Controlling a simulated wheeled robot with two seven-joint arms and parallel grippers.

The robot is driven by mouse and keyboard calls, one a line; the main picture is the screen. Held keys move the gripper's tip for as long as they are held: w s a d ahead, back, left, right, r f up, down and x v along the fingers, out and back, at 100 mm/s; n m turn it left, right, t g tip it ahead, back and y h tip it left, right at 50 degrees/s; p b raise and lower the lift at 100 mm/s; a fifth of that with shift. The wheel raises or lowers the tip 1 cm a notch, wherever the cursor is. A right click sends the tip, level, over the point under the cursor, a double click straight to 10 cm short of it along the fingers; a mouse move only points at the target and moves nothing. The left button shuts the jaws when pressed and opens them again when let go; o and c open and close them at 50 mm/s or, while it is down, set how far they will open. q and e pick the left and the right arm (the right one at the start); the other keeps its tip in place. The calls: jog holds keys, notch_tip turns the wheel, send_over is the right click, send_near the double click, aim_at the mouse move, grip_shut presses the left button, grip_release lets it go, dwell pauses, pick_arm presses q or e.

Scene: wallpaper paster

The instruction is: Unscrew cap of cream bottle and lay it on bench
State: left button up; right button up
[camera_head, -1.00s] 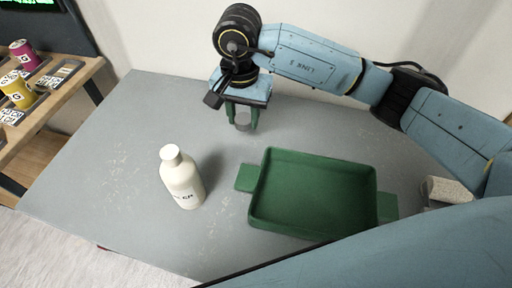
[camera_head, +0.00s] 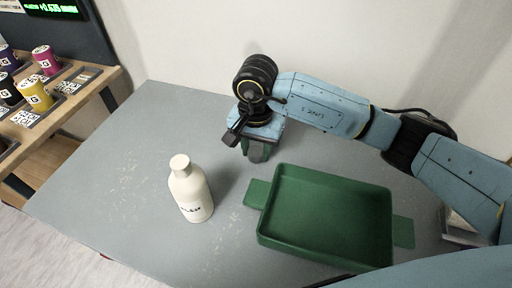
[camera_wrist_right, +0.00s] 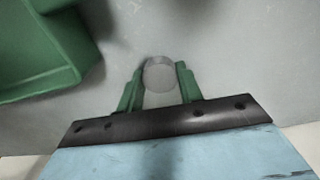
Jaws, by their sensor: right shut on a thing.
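The cream bottle (camera_head: 191,196) stands upright on the grey bench (camera_head: 110,165), left of the green tray, with dark lettering on its front. Its narrow cream top (camera_head: 180,163) shows no separate cap that I can make out. My right gripper (camera_head: 257,153) is low over the bench, behind and to the right of the bottle. In the right wrist view its green fingers (camera_wrist_right: 159,80) are shut on a round grey cap (camera_wrist_right: 160,73). The cap is close to the bench surface; I cannot tell whether it touches. My left gripper is out of view.
A green tray (camera_head: 330,212) with side handles sits on the bench, in front and to the right of my gripper. A wooden side table (camera_head: 75,98) at the left holds several coloured cups. The bench's left part is clear.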

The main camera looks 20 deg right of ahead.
aim_at(256, 151)
jog(key=o, duration=1.1)
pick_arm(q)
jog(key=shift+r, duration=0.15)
pick_arm(e)
jog(key=shift+r, duration=0.1)
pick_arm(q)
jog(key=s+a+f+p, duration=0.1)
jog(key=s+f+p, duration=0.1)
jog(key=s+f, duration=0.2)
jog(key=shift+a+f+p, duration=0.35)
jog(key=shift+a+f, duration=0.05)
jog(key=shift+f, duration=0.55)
pick_arm(e)
notch_tip(256, 151, up, 12)
jog(key=shift+r, duration=0.1)
